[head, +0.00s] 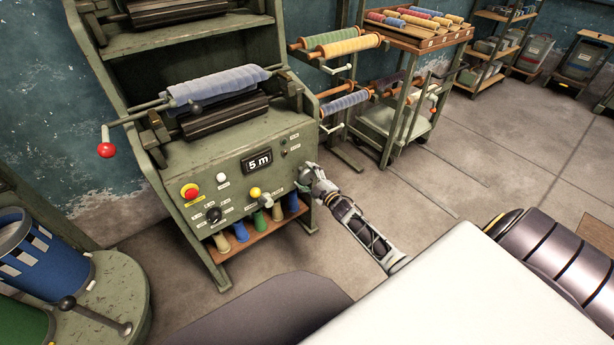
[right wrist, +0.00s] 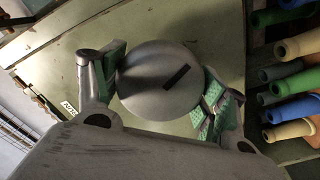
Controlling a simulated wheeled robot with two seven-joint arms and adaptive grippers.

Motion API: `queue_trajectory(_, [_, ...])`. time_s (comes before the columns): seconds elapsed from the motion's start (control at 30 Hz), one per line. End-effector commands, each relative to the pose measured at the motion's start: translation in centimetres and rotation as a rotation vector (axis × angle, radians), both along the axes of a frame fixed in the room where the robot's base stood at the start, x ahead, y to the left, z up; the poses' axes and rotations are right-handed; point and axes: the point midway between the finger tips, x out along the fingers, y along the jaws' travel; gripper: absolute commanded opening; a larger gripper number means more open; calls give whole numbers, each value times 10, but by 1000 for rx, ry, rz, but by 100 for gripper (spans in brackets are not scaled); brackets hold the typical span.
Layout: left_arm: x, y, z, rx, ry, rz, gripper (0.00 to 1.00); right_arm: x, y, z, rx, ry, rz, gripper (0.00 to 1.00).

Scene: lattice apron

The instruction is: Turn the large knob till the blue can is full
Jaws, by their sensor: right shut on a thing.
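The large knob is a round grey disc (right wrist: 145,88) with a dark slot-like mark, seen face-on in the right wrist view. My right gripper (head: 305,178) is at the right side of the green machine's front panel. In the right wrist view its green-padded fingers (right wrist: 166,86) are shut on the knob, one on each side. In the head view the gripper largely hides the knob. The blue can (head: 52,268), with white patches, stands at the far left. Its inside looks pale, but I cannot tell how full it is. My left gripper is out of view.
Coloured cones sit on the shelf below. A green can (head: 22,325) stands near the blue one.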

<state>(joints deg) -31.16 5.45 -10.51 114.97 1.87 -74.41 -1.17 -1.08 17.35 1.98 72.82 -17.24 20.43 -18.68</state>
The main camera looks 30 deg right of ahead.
Motion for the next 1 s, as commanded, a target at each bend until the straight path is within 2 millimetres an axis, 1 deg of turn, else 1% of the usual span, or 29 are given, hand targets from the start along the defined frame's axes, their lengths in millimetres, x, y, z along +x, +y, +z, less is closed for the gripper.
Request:
queue_trajectory(0.03, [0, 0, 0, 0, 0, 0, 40, -1, 0, -1, 0, 2, -1, 48])
queue_trajectory(0.07, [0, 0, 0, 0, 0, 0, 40, -1, 0, -1, -1, 2, -1, 73])
queue_trajectory(0.2, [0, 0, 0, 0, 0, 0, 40, 0, 0, -1, -1, 1, 0, 91])
queue_trajectory(0.23, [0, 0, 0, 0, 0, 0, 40, 0, 0, -1, -1, 1, 0, 94])
queue_trajectory(0.7, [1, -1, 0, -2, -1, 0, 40, -1, 0, 0, -1, 0, 0, 94])
queue_trajectory(0.83, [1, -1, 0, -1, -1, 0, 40, -6, 0, -1, -1, 1, 0, 94])
queue_trajectory(1.0, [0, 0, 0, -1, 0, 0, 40, -16, -1, -1, -2, 1, 0, 94])
